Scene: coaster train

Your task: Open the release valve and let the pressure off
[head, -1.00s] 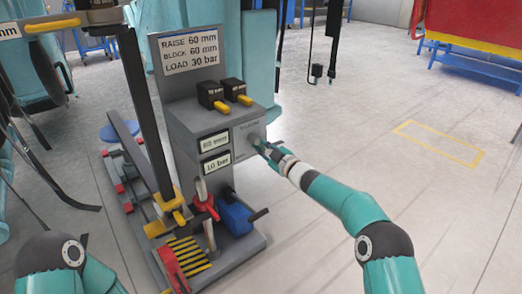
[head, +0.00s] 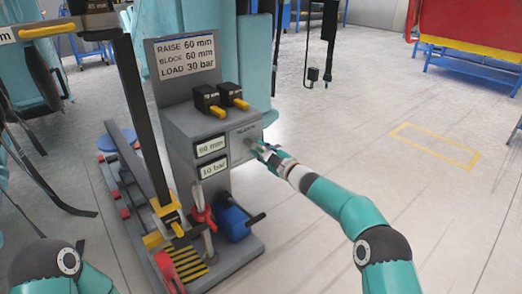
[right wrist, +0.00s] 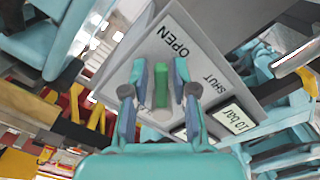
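The grey pump console (head: 190,125) carries the release valve on its right side face. In the right wrist view, the valve's green lever (right wrist: 161,86) shows on a panel marked OPEN and SHUT. My right gripper (right wrist: 161,72) has one finger on each side of the lever, with a narrow gap on both sides. It also shows in the head view (head: 257,149), right at the console's side. The lower readout (head: 213,168) reads 10 bar; it shows in the right wrist view too (right wrist: 233,119). The upper readout (head: 211,146) seems to read 60 mm. My left gripper is out of view.
A sign (head: 187,55) lists RAISE 60 mm, BLOCK 60 mm, LOAD 30 bar. Two black switches with yellow levers (head: 220,99) sit on the console top. A blue cylinder (head: 233,222) and a red part (head: 201,208) are below.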

